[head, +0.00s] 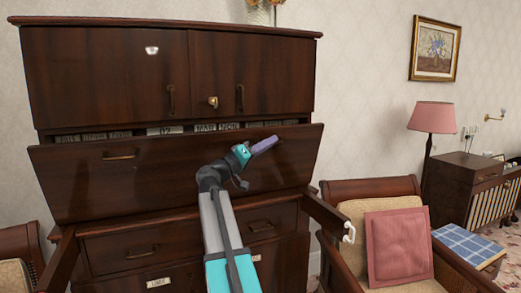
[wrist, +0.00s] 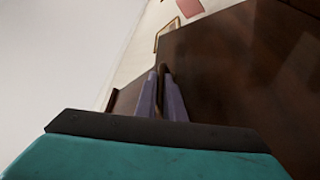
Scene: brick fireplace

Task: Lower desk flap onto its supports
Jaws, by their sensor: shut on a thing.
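The dark wooden desk flap (head: 75,185) spans the cabinet's middle and is tilted partly open, its top edge leaning out from the cabinet. A brass handle (head: 118,154) is on its left part. My gripper (head: 268,142) is at the flap's upper right, its purple fingers closed. In the wrist view the fingers (wrist: 162,98) are shut on a thin brown part, seemingly the flap's handle or edge; the contact is mostly hidden. Dark wooden bars reach forward below the flap at left (head: 60,262) and right (head: 325,213); I cannot tell whether these are supports or chair arms.
Labelled pigeonholes (head: 205,127) show behind the flap's top edge. Closed cupboard doors (head: 105,75) are above, drawers (head: 135,248) below. A chair with a pink cushion (head: 398,245) stands close on the right, and part of another chair (head: 18,255) on the left.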

